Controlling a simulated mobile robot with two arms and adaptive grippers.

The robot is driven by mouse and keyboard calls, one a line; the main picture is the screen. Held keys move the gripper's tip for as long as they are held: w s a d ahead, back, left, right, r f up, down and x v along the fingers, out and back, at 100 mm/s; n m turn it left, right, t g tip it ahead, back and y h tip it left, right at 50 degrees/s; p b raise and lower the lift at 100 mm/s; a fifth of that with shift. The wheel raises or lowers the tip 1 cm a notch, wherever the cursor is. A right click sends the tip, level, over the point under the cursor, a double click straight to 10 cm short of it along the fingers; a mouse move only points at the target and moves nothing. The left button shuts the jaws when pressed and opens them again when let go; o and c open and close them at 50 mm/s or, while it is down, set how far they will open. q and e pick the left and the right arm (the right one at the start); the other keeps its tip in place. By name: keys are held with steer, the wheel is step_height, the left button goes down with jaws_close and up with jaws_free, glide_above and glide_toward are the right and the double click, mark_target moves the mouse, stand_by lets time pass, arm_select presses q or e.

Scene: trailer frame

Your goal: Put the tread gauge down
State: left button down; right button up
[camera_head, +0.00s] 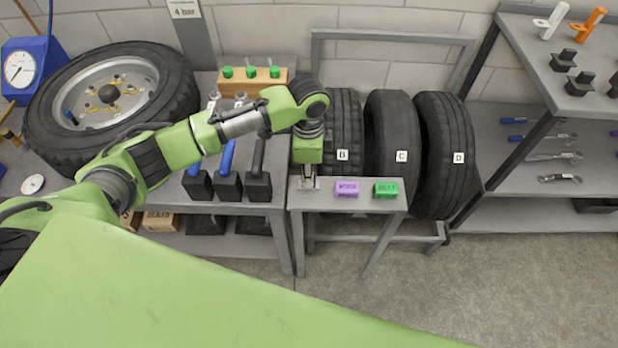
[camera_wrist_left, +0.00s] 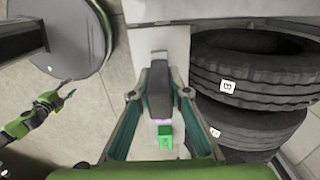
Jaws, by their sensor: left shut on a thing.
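My left gripper (camera_head: 309,184) points down over the left end of the small grey table (camera_head: 330,202). In the left wrist view its two fingers (camera_wrist_left: 161,85) are closed around a dark grey piece (camera_wrist_left: 160,80), which I take for the tread gauge.
A purple block (camera_head: 347,188) and a green block (camera_head: 386,189) stand on the small table, right of the left gripper. Tires marked B (camera_head: 345,125), C (camera_head: 395,140) and D (camera_head: 447,140) stand behind. A bench (camera_head: 225,209) with dark holders adjoins on the left.

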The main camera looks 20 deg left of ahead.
arm_select(q)
step_height(320, 180, down, 2)
steer(key=shift+f, duration=0.2)
steer(key=shift+d+f, duration=0.1)
steer(key=shift+f, duration=0.05)
arm_select(e)
steer(key=shift+w+d+r, duration=0.15)
steer(key=shift+d+r, duration=0.1)
steer(key=shift+d, duration=0.1)
arm_select(q)
steer(key=c, duration=1.9)
jaws_free()
steer(key=shift+f, duration=0.15)
step_height(320, 180, up, 12)
steer(key=shift+r, duration=0.15)
arm_select(e)
steer(key=shift+a+f, duration=0.2)
steer(key=shift+f, duration=0.15)
